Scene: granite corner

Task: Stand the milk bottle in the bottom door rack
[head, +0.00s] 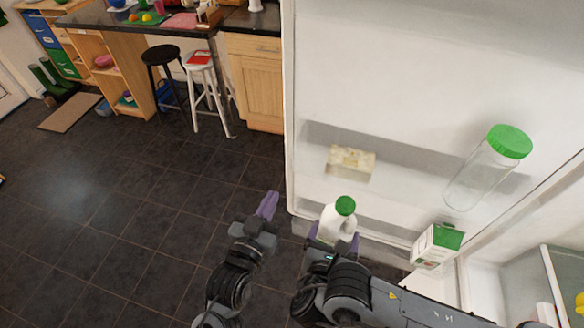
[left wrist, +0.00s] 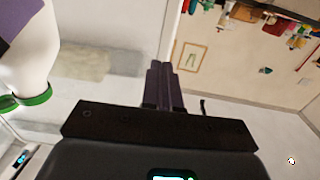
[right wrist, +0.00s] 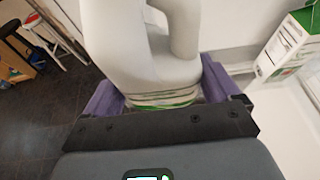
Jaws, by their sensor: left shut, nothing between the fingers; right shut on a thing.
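The milk bottle (head: 337,222) is white with a green cap and stands upright in my right gripper (head: 332,243), in front of the open fridge door. In the right wrist view, purple fingers flank the lower body of the bottle (right wrist: 155,60), below its handle. The bottom door rack (head: 385,236) runs along the low part of the door beside the bottle. Whether the bottle's base is inside it is hidden. My left gripper (head: 267,206) is shut and empty, left of the bottle; its fingers (left wrist: 165,85) are together in the left wrist view, with the bottle (left wrist: 30,60) at the left edge.
A white and green carton (head: 437,245) stands at the rack's right part. A pale butter pack (head: 350,161) and a clear jar with a green lid (head: 480,175) are on the rack above. Stools (head: 202,85) stand far back. The floor at left is clear.

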